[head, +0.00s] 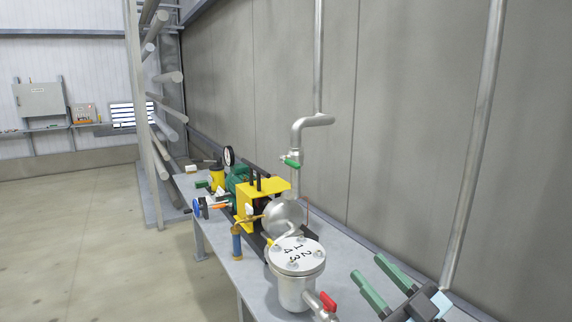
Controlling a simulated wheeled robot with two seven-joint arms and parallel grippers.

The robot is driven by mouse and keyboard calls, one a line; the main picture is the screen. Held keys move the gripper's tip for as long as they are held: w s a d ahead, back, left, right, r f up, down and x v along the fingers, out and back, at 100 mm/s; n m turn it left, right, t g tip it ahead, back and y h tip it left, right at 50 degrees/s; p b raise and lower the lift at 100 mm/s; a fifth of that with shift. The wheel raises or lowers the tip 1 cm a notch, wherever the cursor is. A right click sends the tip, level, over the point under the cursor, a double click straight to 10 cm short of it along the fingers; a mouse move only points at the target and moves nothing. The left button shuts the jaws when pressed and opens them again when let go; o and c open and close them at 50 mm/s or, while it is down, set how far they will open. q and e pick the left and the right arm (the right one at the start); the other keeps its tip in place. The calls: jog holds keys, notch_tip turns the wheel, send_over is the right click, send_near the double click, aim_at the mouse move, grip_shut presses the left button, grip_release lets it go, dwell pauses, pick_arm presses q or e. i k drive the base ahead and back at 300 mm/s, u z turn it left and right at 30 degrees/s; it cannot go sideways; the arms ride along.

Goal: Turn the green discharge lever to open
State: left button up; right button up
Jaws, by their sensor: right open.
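The green discharge lever (291,163) sits on the grey discharge pipe (296,145), just below the bend and above the round pump casing (283,214). It lies roughly crosswise to the upright pipe, tilted slightly down to the right. My right gripper (368,267) is at the lower right, over the right end of the bench. Its two green fingers are apart with nothing between them. It is well below and to the right of the lever, not touching it. My left gripper is not in view.
A capped strainer pot (296,256) marked with numbers and a red lever (328,302) stand on the grey bench (222,250) left of my gripper. A yellow guard (262,187) and green motor (238,178) sit behind. The wall and a tall pipe (478,140) are close on the right.

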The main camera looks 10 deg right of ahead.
aim_at(281, 158)
jog(key=i, duration=1.35)
